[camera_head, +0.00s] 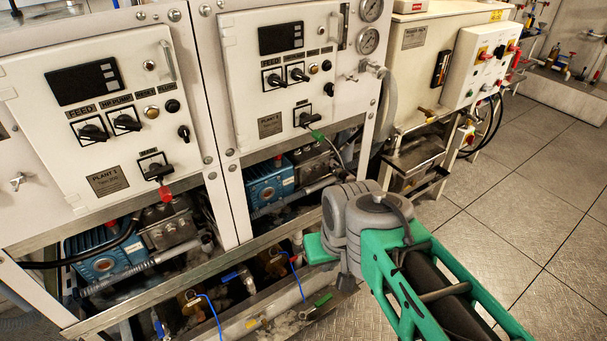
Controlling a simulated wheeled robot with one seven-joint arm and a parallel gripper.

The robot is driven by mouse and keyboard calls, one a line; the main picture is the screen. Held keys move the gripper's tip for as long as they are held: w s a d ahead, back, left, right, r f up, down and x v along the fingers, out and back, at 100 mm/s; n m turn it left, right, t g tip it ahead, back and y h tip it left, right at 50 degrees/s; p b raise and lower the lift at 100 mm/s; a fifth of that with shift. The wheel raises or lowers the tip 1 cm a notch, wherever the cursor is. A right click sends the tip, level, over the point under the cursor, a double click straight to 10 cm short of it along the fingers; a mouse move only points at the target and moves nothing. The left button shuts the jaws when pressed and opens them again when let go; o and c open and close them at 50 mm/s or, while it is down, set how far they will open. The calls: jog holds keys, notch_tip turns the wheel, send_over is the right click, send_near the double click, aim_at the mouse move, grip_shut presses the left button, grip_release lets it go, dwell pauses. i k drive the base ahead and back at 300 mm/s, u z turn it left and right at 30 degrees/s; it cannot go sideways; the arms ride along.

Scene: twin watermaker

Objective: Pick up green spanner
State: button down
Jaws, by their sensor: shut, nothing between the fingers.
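I cannot make out a green spanner for certain. A small green-handled item (322,300) sits low at the foot of the machine, next to the floor, and looks like a valve lever. A green tag or key (318,135) hangs below the switch on the right-hand panel. My arm, green and grey, reaches in from the lower right, with its grey joint in front of the machine's lower right corner. My gripper is not visible; the arm hides part of the area around that joint.
Two white control panels, the left one marked Plant 1 (108,183), stand above blue pumps (100,257) in open lower bays. Blue-handled valves (232,275) and blue cables lie low at the front. A white cabinet (420,65) stands behind. The tiled floor (530,190) on the right is clear.

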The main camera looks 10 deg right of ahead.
aim_at(324, 300)
jog(key=u, duration=3.95)
jog(key=k, duration=2.05)
jog(key=z, duration=0.55)
jog(key=i, duration=0.45)
jog(key=z, duration=0.05)
